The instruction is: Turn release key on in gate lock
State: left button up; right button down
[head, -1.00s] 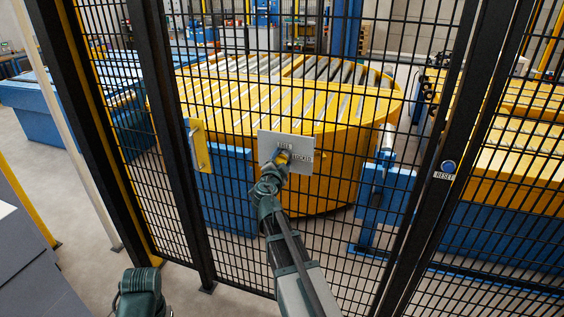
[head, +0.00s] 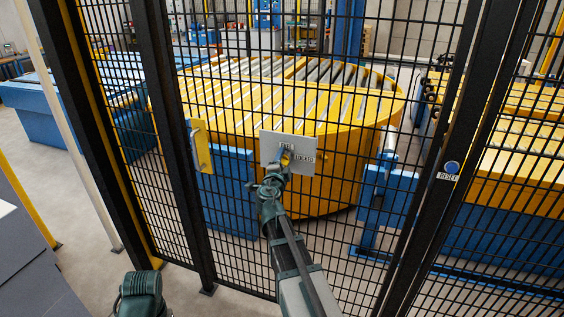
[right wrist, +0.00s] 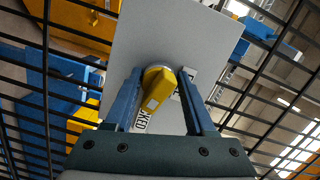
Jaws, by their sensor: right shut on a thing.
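A grey lock plate (head: 272,147) is fixed on the black mesh gate, with small white labels on it. The yellow release key (right wrist: 157,90) sits in the round lock on the plate, in the right wrist view. My right gripper (head: 285,161) reaches up to the plate from below. In the right wrist view its two blue fingers (right wrist: 158,74) stand on either side of the key and are shut on it. The key's bow slants toward a label of which "CKED" shows; another label is partly hidden behind a finger. My left gripper is not in view; only a dark green part of my left arm shows at lower left.
The black mesh fence and its posts (head: 174,150) stand right in front of me. A yellow handle plate (head: 200,147) is left of the lock, and a blue RESET button (head: 452,167) is on the right post. A yellow roller turntable (head: 350,125) stands behind the mesh.

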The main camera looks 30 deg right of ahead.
jog(key=shift+s+d, duration=0.2)
jog(key=shift+d, duration=0.05)
jog(key=shift+m, duration=0.6)
jog(key=shift+m, duration=0.4)
jog(key=shift+c, duration=2)
grip_release()
jog(key=shift+d, duration=0.1)
jog(key=o, duration=0.4)
jog(key=shift+a, duration=0.2)
